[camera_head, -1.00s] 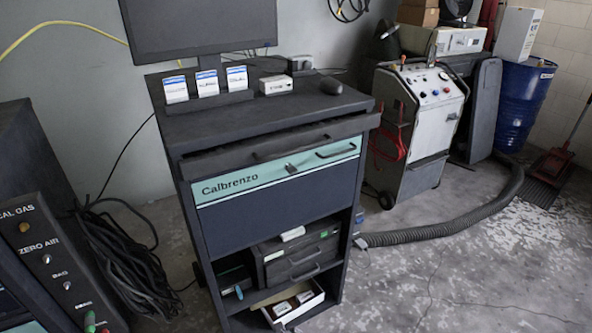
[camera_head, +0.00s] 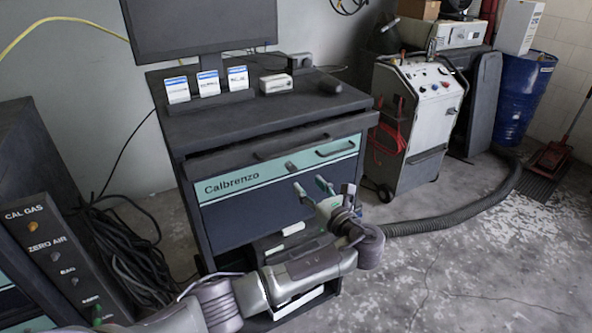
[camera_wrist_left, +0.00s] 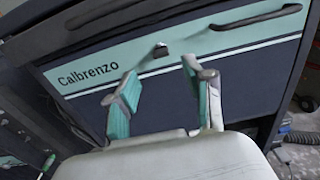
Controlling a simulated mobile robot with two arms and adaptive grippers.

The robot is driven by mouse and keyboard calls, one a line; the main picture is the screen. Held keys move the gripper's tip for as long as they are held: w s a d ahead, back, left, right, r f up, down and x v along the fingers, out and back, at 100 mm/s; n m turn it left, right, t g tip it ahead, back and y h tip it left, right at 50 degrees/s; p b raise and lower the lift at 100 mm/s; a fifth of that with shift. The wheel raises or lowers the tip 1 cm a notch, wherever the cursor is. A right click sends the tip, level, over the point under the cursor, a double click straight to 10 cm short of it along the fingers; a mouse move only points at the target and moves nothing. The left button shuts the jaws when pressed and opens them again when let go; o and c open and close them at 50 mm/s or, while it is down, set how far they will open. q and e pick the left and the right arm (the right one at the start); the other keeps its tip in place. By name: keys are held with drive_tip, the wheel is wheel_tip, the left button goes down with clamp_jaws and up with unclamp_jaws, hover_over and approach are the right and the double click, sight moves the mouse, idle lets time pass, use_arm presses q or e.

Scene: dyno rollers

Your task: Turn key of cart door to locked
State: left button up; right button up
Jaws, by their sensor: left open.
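The cart (camera_head: 185,215) stands in the middle of the head view. Its dark door (camera_head: 235,218) has a teal band lettered "Calbrenzo" and appears shut. A small dark key (camera_head: 291,166) sits on the teal band, left of the door handle (camera_head: 337,148). In the left wrist view the key (camera_wrist_left: 160,50) is just beyond the fingertips, between their lines. My left gripper (camera_head: 310,185) is open and empty in front of the door, a little below the key. Its teal-padded fingers also show in the left wrist view (camera_wrist_left: 160,78), apart from the key. My right gripper is out of view.
A drawer (camera_head: 275,150) above the door looks slightly pulled out. Boxes and a monitor (camera_head: 200,25) stand on the cart top. A dark panel with knobs (camera_head: 60,260) is at left. A white machine (camera_head: 415,120) and hose (camera_head: 455,215) are at right.

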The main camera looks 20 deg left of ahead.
sight(294, 170)
use_arm(q)
drive_tip(key=x, duration=0.7)
drive_tip(key=shift+w+a+p, duration=0.2)
drive_tip(key=shift+a+p, duration=0.1)
clamp_jaws()
